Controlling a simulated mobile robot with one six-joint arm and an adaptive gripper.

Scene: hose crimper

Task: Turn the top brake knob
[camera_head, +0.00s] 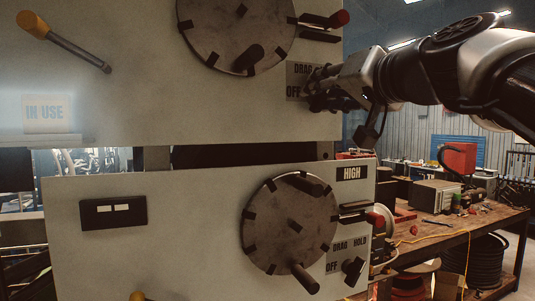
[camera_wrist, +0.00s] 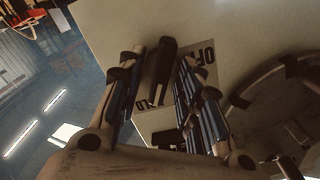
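The top brake knob (camera_wrist: 164,62) is a dark bar on the upper panel, over a label plate (camera_head: 298,80) reading DRAG and OFF. In the wrist view my gripper (camera_wrist: 158,78) has its two fingers on either side of the knob, with a visible gap to each side. The fingers look open around the knob, not clamped on it. In the head view my gripper (camera_head: 324,88) reaches in from the right and covers the knob and part of the label. I cannot tell the knob's exact setting.
A large round dial (camera_head: 236,30) with a handle sits left of the label, near a red-tipped lever (camera_head: 339,18). The lower panel has a similar dial (camera_head: 290,222) and its own brake knob (camera_head: 352,271). A cluttered workbench (camera_head: 460,232) stands at right.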

